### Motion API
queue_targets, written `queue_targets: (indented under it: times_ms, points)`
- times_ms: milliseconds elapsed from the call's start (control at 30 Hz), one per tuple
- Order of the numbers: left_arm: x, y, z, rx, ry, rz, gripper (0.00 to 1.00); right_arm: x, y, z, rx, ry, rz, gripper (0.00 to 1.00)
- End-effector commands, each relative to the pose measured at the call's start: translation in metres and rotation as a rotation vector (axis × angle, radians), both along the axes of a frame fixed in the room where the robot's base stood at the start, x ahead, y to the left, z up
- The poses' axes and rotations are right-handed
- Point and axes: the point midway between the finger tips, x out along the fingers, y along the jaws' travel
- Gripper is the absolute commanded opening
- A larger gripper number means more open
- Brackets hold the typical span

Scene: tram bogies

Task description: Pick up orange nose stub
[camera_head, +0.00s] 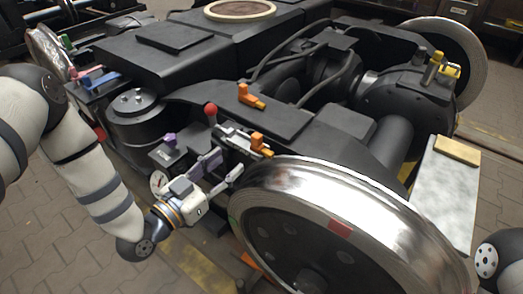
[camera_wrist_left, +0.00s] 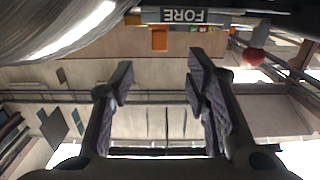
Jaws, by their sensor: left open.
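An orange stub (camera_head: 260,143) sticks out near the dark rail beside the big wheel. An orange piece also shows in the wrist view (camera_wrist_left: 159,39), next to an upside-down FORE plate (camera_wrist_left: 184,15). A second orange, L-shaped piece (camera_head: 250,97) lies on top of the black frame; I cannot tell from its look whether it is a stub too. My left gripper (camera_head: 226,165) is open and empty, just short of the rail, its fingers pointing toward the near orange piece. In the wrist view the fingers (camera_wrist_left: 160,68) stand apart with the orange piece beyond the gap. My right gripper is out of view.
The shiny wheel (camera_head: 330,190) stands close to the right of my left gripper. A red ball knob (camera_head: 211,110) rises behind it, also in the wrist view (camera_wrist_left: 252,56).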

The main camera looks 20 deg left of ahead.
Motion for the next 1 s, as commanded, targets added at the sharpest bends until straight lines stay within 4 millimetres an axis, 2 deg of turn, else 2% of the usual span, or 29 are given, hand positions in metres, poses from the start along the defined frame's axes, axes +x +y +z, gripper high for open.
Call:
queue_targets:
  times_ms: [133,233,433,600,700,900,933,1000]
  points:
    - [0.029,-0.008,0.009,-0.002,-0.04,0.0,0.43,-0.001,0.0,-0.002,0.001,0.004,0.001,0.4]
    - [0.05,-0.016,0.009,-0.002,-0.037,0.0,0.43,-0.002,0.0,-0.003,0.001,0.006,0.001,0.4]
    - [0.074,-0.026,0.005,-0.002,-0.03,-0.001,0.43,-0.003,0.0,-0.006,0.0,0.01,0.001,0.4]
    - [0.105,-0.038,0.001,-0.002,-0.029,0.0,0.43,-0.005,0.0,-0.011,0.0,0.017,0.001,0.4]
    - [0.113,-0.042,0.001,-0.003,-0.026,-0.001,0.43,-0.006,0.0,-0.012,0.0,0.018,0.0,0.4]
    - [0.114,-0.042,0.002,-0.003,-0.026,-0.001,0.43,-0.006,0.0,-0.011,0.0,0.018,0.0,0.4]
    - [0.114,-0.042,0.002,-0.003,-0.026,-0.001,0.39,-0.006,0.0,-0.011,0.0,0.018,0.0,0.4]
    - [0.114,-0.042,0.002,-0.003,-0.026,-0.001,0.23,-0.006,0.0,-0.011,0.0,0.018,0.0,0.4]
